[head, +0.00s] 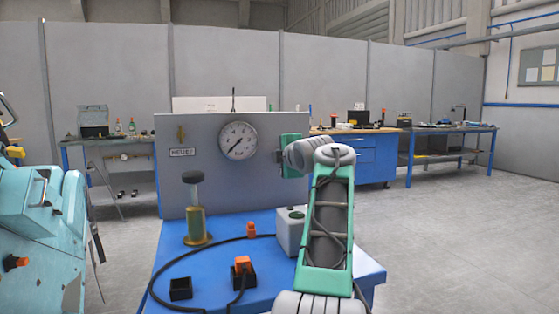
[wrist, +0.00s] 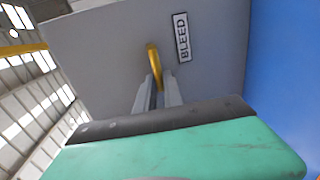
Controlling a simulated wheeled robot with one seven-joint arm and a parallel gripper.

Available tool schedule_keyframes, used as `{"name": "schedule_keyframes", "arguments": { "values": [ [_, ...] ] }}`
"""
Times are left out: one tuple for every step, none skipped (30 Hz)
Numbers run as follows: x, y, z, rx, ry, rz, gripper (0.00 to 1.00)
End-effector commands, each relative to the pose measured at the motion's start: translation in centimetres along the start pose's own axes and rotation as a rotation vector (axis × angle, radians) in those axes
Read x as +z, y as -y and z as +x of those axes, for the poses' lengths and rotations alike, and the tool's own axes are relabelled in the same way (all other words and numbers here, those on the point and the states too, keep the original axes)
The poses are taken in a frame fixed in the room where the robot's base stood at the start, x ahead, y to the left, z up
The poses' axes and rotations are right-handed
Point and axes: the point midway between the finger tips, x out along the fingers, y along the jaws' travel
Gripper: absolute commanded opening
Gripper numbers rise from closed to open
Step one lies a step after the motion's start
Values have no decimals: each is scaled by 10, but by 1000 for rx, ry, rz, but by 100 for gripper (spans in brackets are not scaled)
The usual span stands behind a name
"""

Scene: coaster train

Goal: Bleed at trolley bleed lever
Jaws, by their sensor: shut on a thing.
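The yellow bleed lever (wrist: 153,58) stands out from the grey panel (wrist: 100,50) beside a label reading BLEED (wrist: 182,37) in the wrist view. My gripper (wrist: 158,93) is shut on the lever, with its two grey fingers at either side of it. In the head view my green gripper body (head: 293,148) is at the right end of the trolley's upright panel (head: 280,122), and the bleed lever and its label cannot be made out there. A round gauge (head: 238,140) is on the panel, its needle pointing to the lower left.
Another yellow lever (head: 181,133) is above a small label at the panel's left. The blue trolley top (head: 215,260) carries a brass cylinder (head: 197,225), a black hose, orange connectors (head: 243,263) and a pale box (head: 288,230). A teal machine (head: 35,220) stands left. Floor at right is clear.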

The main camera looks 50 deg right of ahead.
Motion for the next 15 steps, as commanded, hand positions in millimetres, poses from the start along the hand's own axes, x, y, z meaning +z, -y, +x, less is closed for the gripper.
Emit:
{"name": "schedule_keyframes", "arguments": {
  "values": [
    [0,1,0,-2,1,-4,0],
    [0,1,0,-2,1,-5,0],
    [0,1,0,-2,1,-6,0],
    [0,1,0,-2,1,-7,0],
    [0,1,0,-2,1,-7,0],
    [0,1,0,-2,1,-7,0],
    [0,1,0,-2,1,-6,0],
    [0,1,0,-2,1,-6,0],
    [0,1,0,-2,1,-6,0],
    [0,1,0,-2,1,-6,0],
    [0,1,0,-2,1,-6,0],
    [0,1,0,-2,1,-6,13],
    [0,1,0,-2,1,-5,15],
    [0,1,0,-2,1,-5,18],
    [0,1,0,-2,1,-5,21]
  ]
}}
